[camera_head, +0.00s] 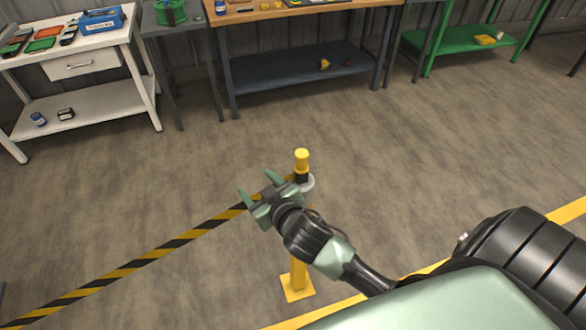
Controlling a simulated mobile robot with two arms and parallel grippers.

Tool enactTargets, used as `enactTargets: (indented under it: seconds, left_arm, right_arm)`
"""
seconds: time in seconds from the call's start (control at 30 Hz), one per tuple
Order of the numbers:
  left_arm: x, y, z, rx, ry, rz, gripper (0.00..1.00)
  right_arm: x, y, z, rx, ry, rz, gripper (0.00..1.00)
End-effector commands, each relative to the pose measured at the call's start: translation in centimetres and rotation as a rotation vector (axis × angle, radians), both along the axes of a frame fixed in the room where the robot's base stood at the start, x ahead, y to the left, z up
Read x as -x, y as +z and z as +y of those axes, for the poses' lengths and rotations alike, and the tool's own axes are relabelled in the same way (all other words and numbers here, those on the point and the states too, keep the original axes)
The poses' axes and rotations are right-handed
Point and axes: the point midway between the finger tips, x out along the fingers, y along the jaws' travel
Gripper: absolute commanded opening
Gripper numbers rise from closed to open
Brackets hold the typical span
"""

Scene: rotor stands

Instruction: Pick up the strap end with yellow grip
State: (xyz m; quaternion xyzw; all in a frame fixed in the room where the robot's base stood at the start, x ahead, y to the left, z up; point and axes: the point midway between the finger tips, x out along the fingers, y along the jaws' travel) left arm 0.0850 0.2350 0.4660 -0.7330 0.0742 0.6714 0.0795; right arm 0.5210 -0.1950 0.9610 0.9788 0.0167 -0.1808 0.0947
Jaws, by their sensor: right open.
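The yellow grip (302,160) stands upright at the top of a yellow post (298,268), above a black piece and a grey ring. A black-and-yellow striped strap (150,256) runs from the lower left up toward the post top; its last stretch passes behind my right gripper. My right gripper (256,184) is open, with its two green fingers apart and pointing up and left. It shows just left of the yellow grip, and no thing shows held between the fingers. My right forearm hides part of the post. My left gripper is not in view.
A white table (108,62) with a drawer stands at the upper left. A wooden-topped workbench (270,12) and a green shelf (470,48) stand along the back. Yellow floor lines (570,211) cross at the right. The grey floor between is clear.

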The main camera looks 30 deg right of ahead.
Motion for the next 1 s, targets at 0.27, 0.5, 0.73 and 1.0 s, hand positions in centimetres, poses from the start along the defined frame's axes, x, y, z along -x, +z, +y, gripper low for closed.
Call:
enactTargets:
  seconds: [0.27, 0.5, 0.73, 1.0]
  left_arm:
    - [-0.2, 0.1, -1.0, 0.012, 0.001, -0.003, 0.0]
    - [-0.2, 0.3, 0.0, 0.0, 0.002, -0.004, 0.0]
    - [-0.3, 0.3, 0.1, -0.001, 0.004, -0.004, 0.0]
    - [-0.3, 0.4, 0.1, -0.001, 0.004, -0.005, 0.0]
  right_arm:
    - [-5.4, 16.5, 10.4, 0.017, 0.503, -0.612, 0.62]
    - [-0.8, 16.6, 18.6, 0.198, 1.234, -0.62, 0.62]
    - [0.2, 7.2, 10.2, 0.553, 1.606, 0.037, 0.62]
    - [-0.9, 5.8, -8.6, 0.811, 1.337, 0.837, 0.62]
